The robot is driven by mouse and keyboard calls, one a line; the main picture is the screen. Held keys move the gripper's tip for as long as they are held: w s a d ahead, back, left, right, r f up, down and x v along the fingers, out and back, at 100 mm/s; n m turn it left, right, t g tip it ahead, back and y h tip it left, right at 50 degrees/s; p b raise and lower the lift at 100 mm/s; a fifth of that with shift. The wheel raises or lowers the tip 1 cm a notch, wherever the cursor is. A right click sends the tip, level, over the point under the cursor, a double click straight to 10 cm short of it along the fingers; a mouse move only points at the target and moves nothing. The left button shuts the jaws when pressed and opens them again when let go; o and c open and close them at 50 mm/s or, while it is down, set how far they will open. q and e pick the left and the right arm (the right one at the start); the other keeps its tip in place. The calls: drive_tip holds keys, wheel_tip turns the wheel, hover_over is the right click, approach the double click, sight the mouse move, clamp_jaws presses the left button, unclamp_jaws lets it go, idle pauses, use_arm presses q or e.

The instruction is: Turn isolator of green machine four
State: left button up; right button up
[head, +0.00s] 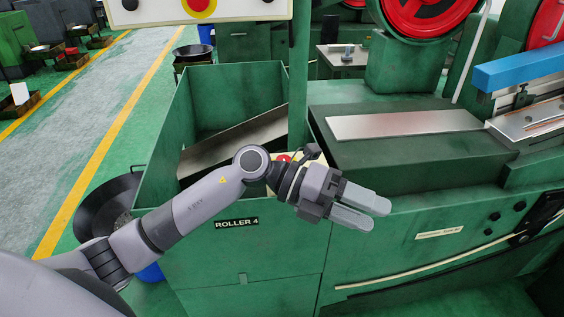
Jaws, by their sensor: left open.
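The green machine (240,270) stands in front of me and bears a black plate reading "ROLLER 4" (237,223). A small red part on a pale plate (284,158) shows just behind my left wrist. It may be the isolator; my wrist hides most of it, so I cannot tell which way it is set. My left gripper (372,214) is open and empty, in front of the machine's front panel, to the right of and below the red part. Its fingers point right. I cannot tell whether they touch the panel. My right gripper is not in view.
A control panel (150,10) with a red button on yellow hangs at the top. A green post (299,80) rises behind my wrist. A black pan (90,222) stands at the left. A pale rod (420,263) crosses the machine's front. The aisle at left is clear.

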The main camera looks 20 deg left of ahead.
use_arm(q)
drive_tip(key=w+a+y, duration=0.2)
drive_tip(key=a+y, duration=0.1)
drive_tip(key=a, duration=0.1)
drive_tip(key=w+a+m+t+y+b, duration=0.1)
drive_tip(key=w+a+y, duration=0.2)
drive_tip(key=a+y, duration=0.1)
drive_tip(key=w+a+t+y+b, duration=0.1)
drive_tip(key=w+a+y, duration=0.2)
drive_tip(key=a, duration=0.3)
drive_tip(key=shift+w+a+f+y, duration=0.2)
drive_tip(key=shift+a+f+y, duration=0.05)
drive_tip(key=shift+y, duration=0.45)
drive_tip(key=a+r+y, duration=0.1)
drive_tip(key=a, duration=0.1)
drive_tip(key=w+a+t+y, duration=0.1)
drive_tip(key=a, duration=0.1)
drive_tip(key=a+r+y+b, duration=0.1)
drive_tip(key=a, duration=0.1)
drive_tip(key=shift+w+r+n, duration=0.3)
drive_tip(key=shift+w+n, duration=0.05)
drive_tip(key=shift+n, duration=0.05)
drive_tip(key=x, duration=0.6)
drive_tip(key=shift+w+f, duration=0.25)
drive_tip(key=shift+f, duration=0.05)
drive_tip(key=c, duration=1)
